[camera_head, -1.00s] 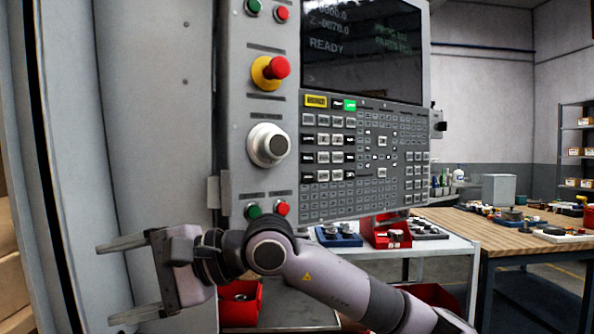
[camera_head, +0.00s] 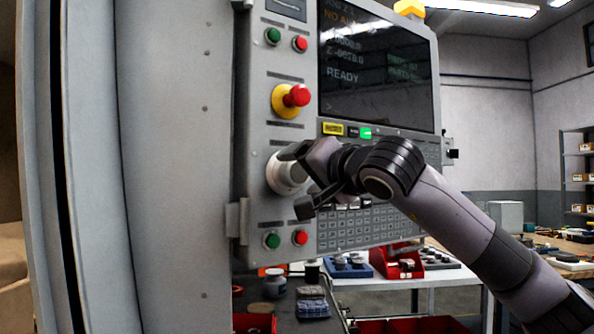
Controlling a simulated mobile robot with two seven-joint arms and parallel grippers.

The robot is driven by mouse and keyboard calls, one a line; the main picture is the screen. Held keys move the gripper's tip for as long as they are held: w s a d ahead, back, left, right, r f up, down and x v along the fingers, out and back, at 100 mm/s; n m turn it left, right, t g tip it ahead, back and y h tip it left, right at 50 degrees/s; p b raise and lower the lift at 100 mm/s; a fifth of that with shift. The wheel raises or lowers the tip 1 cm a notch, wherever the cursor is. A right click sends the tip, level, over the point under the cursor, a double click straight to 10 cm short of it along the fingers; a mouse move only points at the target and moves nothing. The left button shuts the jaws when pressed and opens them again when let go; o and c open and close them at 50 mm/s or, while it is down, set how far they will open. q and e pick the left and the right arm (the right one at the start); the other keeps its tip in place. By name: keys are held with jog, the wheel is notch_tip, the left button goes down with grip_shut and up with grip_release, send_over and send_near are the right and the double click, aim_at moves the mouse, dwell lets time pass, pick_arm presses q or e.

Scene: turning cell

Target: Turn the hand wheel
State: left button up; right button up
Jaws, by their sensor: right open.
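The hand wheel (camera_head: 280,174) is a pale round knob on the left strip of the grey control panel (camera_head: 258,205), below the red and yellow emergency stop button (camera_head: 290,99). My right gripper (camera_head: 292,181) is open in front of the wheel. One finger is at its upper side and the other is below and to its right. The gripper hides the wheel's right part, and I cannot tell whether the fingers touch it. My left gripper is not in view.
Green (camera_head: 271,241) and red (camera_head: 300,238) buttons sit just below the wheel, and another pair sits above the emergency stop. The screen (camera_head: 375,65) reads READY. A white table (camera_head: 440,277) with red and blue trays stands behind. A grey cabinet wall (camera_head: 175,150) fills the left.

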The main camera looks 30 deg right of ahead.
aim_at(299, 174)
jog(key=shift+w+d, duration=0.1)
jog(key=shift+w, duration=1.4)
jog(key=c, duration=0.8)
jog(key=shift+o, duration=0.2)
jog(key=shift+f, duration=0.1)
jog(key=shift+m, duration=0.3)
